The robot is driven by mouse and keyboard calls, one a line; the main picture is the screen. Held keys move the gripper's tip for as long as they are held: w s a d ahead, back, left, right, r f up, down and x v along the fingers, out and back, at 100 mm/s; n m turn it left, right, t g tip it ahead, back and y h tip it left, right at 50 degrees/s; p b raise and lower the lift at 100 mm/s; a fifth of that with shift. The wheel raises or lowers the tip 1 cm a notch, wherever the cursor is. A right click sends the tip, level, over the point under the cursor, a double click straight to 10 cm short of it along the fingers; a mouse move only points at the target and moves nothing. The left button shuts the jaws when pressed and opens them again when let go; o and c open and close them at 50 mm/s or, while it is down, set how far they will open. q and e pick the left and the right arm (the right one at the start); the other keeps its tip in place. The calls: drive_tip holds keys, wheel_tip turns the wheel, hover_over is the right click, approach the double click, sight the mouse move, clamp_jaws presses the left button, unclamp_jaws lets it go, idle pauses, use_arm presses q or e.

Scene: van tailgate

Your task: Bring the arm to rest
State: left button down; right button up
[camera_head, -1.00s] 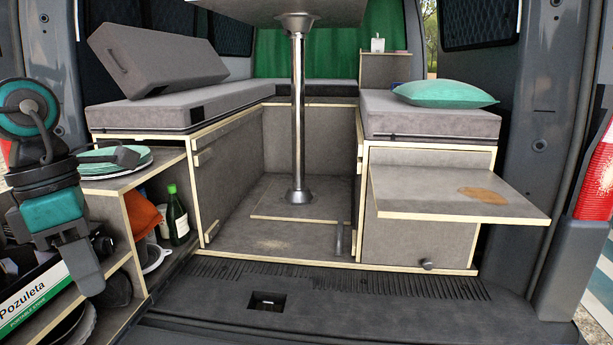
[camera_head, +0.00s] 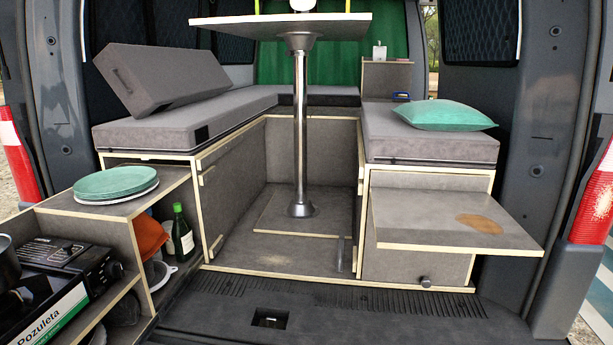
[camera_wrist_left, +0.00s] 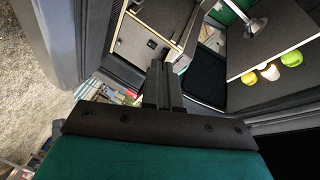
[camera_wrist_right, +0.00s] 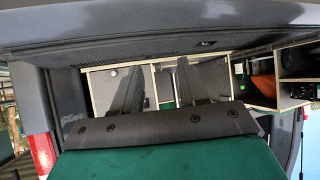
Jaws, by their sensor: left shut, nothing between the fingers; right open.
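Neither of my arms shows in the head view. My left gripper (camera_wrist_left: 161,85) shows in the left wrist view with its two fingers together and nothing between them. The van interior lies beyond its fingers, with no contact visible. My right gripper (camera_wrist_right: 158,88) shows in the right wrist view with its fingers spread apart and empty. The van's tailgate opening and cabinets lie beyond it.
A stack of plates (camera_head: 116,182) sits on the left cabinet, above a camping stove (camera_head: 65,265). A fold-out shelf (camera_head: 440,225) juts out at the right. The pedestal table (camera_head: 280,27) stands in the middle. The floor in front is clear.

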use_arm(q)
drive_tip(key=s+d+f+n+g+y+p, duration=0.1)
drive_tip(key=s+d+f+n+y, duration=0.1)
drive_tip(key=s+d+f+n, duration=0.2)
drive_tip(key=s+d+f+n+g+y+p, duration=0.2)
drive_tip(key=s+d+f+n, duration=0.3)
drive_tip(key=d+f+n, duration=0.4)
drive_tip(key=d+n+y, duration=0.1)
drive_tip(key=n, duration=0.2)
drive_tip(key=shift+s+d+g, duration=0.25)
drive_tip(key=shift+d+g, duration=0.05)
use_arm(e)
drive_tip(key=r, duration=0.1)
drive_tip(key=d+r, duration=0.1)
drive_tip(key=shift+s+d+r, duration=0.15)
drive_tip(key=shift+s+r, duration=0.05)
drive_tip(key=shift+r, duration=0.1)
